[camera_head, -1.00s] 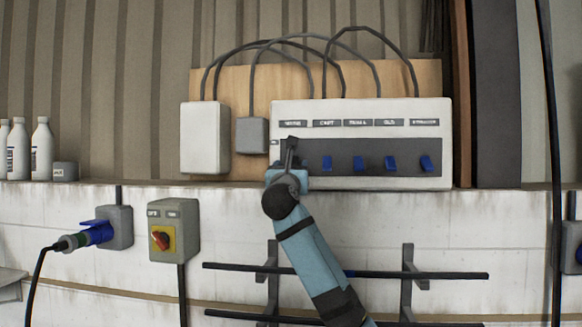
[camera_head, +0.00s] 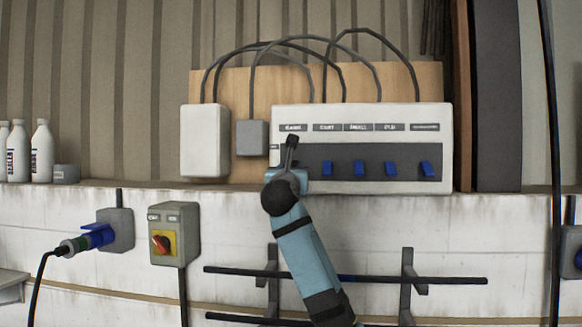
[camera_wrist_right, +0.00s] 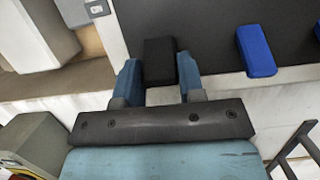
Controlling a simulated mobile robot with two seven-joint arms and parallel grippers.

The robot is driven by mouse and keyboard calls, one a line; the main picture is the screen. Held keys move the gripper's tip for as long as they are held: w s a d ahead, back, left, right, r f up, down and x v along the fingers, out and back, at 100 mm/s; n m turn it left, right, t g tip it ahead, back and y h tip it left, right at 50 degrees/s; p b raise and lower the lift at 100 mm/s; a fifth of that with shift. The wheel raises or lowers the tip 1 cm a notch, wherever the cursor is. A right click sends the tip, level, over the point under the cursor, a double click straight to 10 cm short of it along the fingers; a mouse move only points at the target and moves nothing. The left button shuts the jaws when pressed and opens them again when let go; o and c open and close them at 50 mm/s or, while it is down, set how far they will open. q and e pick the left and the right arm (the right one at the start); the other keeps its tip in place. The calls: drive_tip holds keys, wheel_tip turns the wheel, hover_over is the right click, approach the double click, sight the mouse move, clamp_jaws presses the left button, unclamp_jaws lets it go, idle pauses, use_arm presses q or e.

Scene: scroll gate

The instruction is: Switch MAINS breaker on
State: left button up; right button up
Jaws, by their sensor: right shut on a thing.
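The white breaker panel (camera_head: 375,184) hangs on the wall, with a dark strip of switches under a row of labels. The leftmost label is blurred; below it stands the black breaker lever (camera_head: 291,150), taken as MAINS, pointing up. My right gripper (camera_head: 287,172) is at this lever from below. In the right wrist view the black lever (camera_wrist_right: 160,58) sits between the two blue fingers of my right gripper (camera_wrist_right: 158,78), which is shut on it. My left gripper is in neither view.
Several blue levers (camera_head: 360,168) stand right of the black one; the nearest (camera_wrist_right: 256,50) is clear of my fingers. A white box (camera_head: 205,140) and small grey box (camera_head: 252,138) are at left. A rotary switch (camera_head: 161,242) and blue plug (camera_head: 98,236) are below.

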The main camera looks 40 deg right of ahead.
sight(293, 162)
drive_tip(key=r+g+y+p, duration=0.1)
drive_tip(key=p, duration=0.1)
drive_tip(key=r+g+y+p, duration=0.1)
drive_tip(key=p, duration=0.2)
drive_tip(key=shift+s+a+y, duration=0.1)
drive_tip(key=shift+a+y, duration=0.2)
drive_tip(key=shift+y, duration=0.1)
drive_tip(key=shift+r+g+y+p, duration=0.2)
drive_tip(key=shift+g+y+p, duration=0.1)
drive_tip(key=shift+g+p, duration=0.15)
drive_tip(key=r+g+y+p, duration=0.1)
drive_tip(key=g+y, duration=0.1)
drive_tip(key=shift+r+y, duration=0.15)
drive_tip(key=shift+y, duration=0.25)
drive_tip(key=shift+d+r+g+y, duration=0.15)
drive_tip(key=shift+r+g+y, duration=0.3)
drive_tip(key=shift+g+y, duration=0.45)
drive_tip(key=shift+w+d+r+g+y, duration=0.2)
drive_tip(key=shift+r+g+y, duration=0.15)
drive_tip(key=shift+g+y, duration=0.3)
drive_tip(key=shift+y, duration=0.25)
drive_tip(key=shift+d+r, duration=0.1)
drive_tip(key=shift+r, duration=0.05)
